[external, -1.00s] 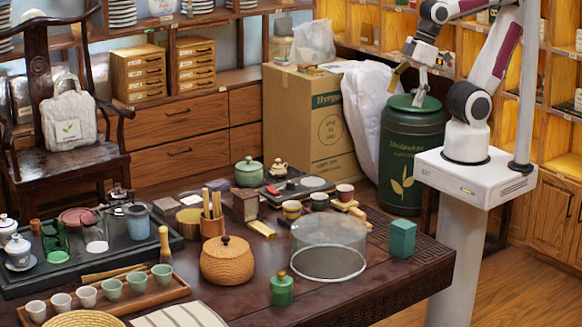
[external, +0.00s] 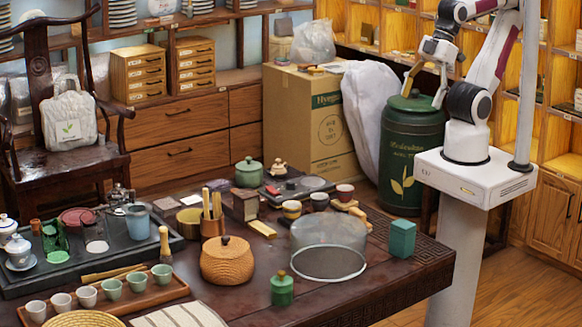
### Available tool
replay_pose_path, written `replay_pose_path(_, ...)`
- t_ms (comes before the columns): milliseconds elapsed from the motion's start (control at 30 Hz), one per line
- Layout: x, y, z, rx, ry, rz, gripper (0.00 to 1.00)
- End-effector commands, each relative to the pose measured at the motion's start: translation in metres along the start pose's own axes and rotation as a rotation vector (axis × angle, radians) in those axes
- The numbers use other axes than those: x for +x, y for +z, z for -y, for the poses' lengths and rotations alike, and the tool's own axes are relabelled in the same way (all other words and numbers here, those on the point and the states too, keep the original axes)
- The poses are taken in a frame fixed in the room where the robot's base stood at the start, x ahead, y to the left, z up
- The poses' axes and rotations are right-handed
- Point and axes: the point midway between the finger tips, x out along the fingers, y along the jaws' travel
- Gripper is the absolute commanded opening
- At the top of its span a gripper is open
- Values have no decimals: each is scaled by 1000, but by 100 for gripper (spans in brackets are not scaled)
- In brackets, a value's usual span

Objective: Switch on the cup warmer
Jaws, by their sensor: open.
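A flat dark appliance (external: 322,187) with a round plate on top lies at the back of the tea table. It looks like the cup warmer, but I cannot be sure. A small red part (external: 274,190) shows near its left end; I cannot make out a switch or its position. My gripper (external: 424,97) is open and empty, pointing down in front of or above the dark green canister (external: 412,150). It is well to the right of the table and higher than the appliance.
Small cups (external: 345,192) and a green lidded jar (external: 249,172) stand close to the appliance. A mesh dome (external: 328,250), a teal box (external: 402,239) and a woven lidded pot (external: 227,262) stand nearer the front. A cardboard box (external: 318,115) stands behind the table.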

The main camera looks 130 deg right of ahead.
Motion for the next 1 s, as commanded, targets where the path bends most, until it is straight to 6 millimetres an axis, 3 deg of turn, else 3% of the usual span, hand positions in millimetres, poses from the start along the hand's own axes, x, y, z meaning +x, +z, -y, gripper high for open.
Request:
replay_pose_path(33,0,0,0,0,0,0,61)
replay_pose_path(267,0,0,-1,3,2,0,1)
replay_pose_path(667,18,4,-9,36,18,81,0)
replay_pose_path(1000,38,-8,-22,72,39,175,0)
